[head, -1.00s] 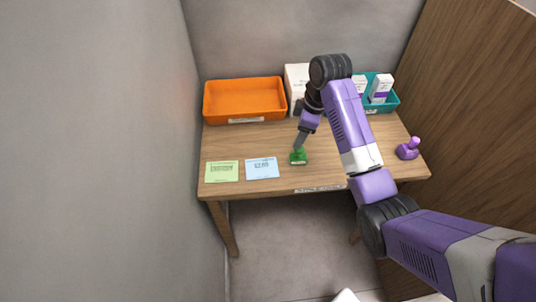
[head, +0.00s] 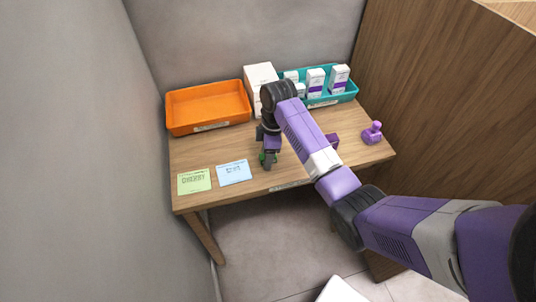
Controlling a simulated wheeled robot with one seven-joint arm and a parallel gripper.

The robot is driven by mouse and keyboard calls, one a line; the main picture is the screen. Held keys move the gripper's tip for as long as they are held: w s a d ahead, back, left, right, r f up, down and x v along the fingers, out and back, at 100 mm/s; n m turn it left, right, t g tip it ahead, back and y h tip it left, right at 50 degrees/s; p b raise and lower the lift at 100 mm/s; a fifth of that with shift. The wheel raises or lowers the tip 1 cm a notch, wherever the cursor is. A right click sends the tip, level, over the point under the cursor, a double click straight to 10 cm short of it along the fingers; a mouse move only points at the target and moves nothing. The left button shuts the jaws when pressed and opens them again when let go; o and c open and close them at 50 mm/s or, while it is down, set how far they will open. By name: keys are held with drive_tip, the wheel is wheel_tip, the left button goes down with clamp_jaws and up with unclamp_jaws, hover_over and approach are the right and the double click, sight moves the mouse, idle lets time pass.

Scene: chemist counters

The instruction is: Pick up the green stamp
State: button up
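The green stamp (head: 262,156) stands on the wooden table near its front edge, right of the blue card. Only small green parts show, as my gripper (head: 269,158) hides most of it. My gripper points down at the stamp, with its fingers at or around it. The fingers are too small and covered to tell whether they are open or shut on it. I cannot tell whether the stamp touches the table.
A green card (head: 194,181) and a blue card (head: 233,173) lie left on the table (head: 205,152). An orange tray (head: 209,107), a white box (head: 260,78) and a teal tray (head: 330,101) with boxes stand behind. A purple stamp (head: 372,133) stands right.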

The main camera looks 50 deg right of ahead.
clamp_jaws()
drive_tip(key=shift+r, duration=0.15)
wheel_tip(320, 180, up, 20)
drive_tip(key=p, duration=0.5)
idle(0.6)
